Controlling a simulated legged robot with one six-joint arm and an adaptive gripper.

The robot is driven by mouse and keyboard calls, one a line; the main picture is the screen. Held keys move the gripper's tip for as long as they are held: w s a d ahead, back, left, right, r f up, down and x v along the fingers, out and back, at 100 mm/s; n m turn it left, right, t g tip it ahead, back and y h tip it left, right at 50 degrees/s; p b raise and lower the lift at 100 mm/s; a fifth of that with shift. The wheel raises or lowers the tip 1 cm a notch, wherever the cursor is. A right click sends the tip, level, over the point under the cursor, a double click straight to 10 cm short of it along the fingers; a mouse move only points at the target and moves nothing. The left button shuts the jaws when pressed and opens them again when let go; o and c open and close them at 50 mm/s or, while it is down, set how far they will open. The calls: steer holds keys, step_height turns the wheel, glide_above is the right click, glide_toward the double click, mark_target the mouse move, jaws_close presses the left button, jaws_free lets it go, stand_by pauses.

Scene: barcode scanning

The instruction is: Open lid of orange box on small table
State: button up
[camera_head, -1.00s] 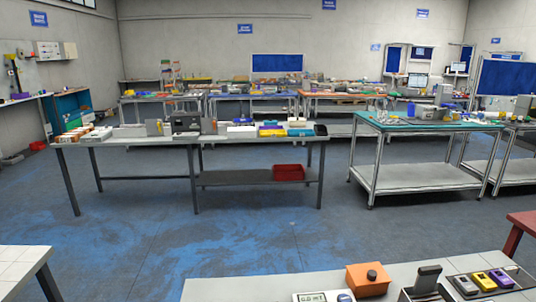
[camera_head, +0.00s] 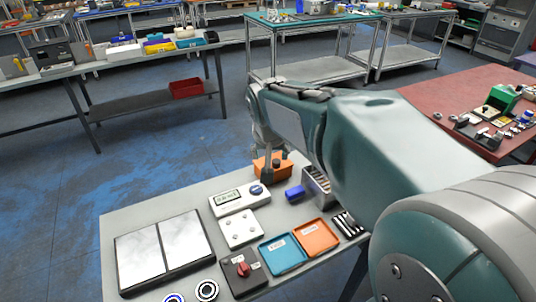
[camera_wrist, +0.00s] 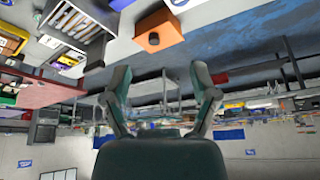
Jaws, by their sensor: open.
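The orange box (camera_head: 286,170) stands at the far edge of the small table (camera_head: 120,222) in the head view, partly hidden by my gripper (camera_head: 266,172). In the wrist view, which is upside down, the orange box (camera_wrist: 160,31) shows whole near the top, with a dark round knob (camera_wrist: 153,39) on it. I see no open gap in the box. My gripper (camera_wrist: 160,78) is open and empty, its two fingers spread. The box lies beyond the fingertips in the wrist view, apparently apart from them.
A white meter (camera_head: 237,199), a blue item (camera_head: 294,193), a grey slotted holder (camera_head: 317,184), a teal tray (camera_head: 283,254) and an orange tray (camera_head: 315,237) crowd the table near the box. A red table (camera_head: 440,92) stands to the right.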

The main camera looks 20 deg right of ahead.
mark_target(276, 161)
steer(key=w+d+f+m+g+h, duration=0.1)
steer(key=w+d+f+m, duration=0.1)
steer(key=w+d+f, duration=0.3)
steer(key=w+d+f+m, duration=0.1)
steer(key=w+f, duration=0.2)
steer(key=w, duration=0.4)
steer(key=x, duration=1)
steer(key=shift+w+d, duration=0.1)
jaws_close()
